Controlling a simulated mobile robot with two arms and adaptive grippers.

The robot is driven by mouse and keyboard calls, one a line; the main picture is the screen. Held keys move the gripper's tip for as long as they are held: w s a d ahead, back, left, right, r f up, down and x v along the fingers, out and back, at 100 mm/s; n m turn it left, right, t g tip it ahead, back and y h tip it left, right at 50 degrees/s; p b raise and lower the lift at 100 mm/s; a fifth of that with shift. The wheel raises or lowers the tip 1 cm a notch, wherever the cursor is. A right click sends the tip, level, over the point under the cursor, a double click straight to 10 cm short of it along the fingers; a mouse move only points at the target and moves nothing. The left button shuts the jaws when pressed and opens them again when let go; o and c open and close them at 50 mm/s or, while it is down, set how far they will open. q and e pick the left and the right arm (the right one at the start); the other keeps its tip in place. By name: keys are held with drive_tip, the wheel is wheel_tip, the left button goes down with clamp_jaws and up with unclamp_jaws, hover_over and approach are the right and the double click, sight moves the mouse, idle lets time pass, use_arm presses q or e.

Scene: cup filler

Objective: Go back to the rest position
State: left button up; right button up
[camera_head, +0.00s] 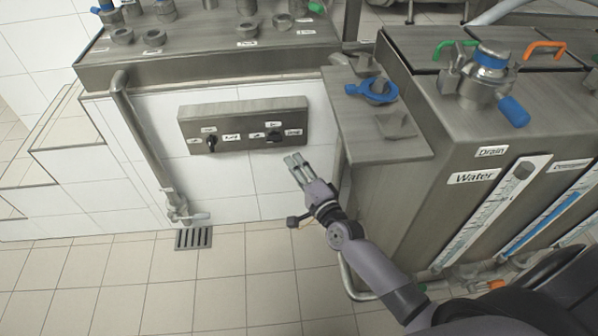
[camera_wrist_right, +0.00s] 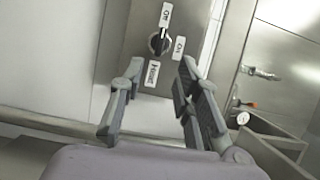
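My right gripper (camera_head: 297,163) is just below the right end of the metal switch panel (camera_head: 232,112) on the white tiled wall. In the right wrist view its two fingers (camera_wrist_right: 162,75) are spread apart with nothing between them. A black rotary knob (camera_wrist_right: 157,43) with labels around it, one reading "On", lies past the fingertips, apart from them. In the head view the panel carries a left knob (camera_head: 211,144) and a right knob (camera_head: 273,136). My left gripper is not in view.
A steel tank (camera_head: 415,180) labelled "Water" and "Drain" stands close to the right of my right arm. A vertical pipe (camera_head: 143,135) and a floor drain (camera_head: 194,238) are at the left. The tiled floor (camera_head: 110,290) at the lower left is clear.

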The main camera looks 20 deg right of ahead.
drive_tip(key=shift+s+d, duration=0.15)
drive_tip(key=shift+s, duration=0.7)
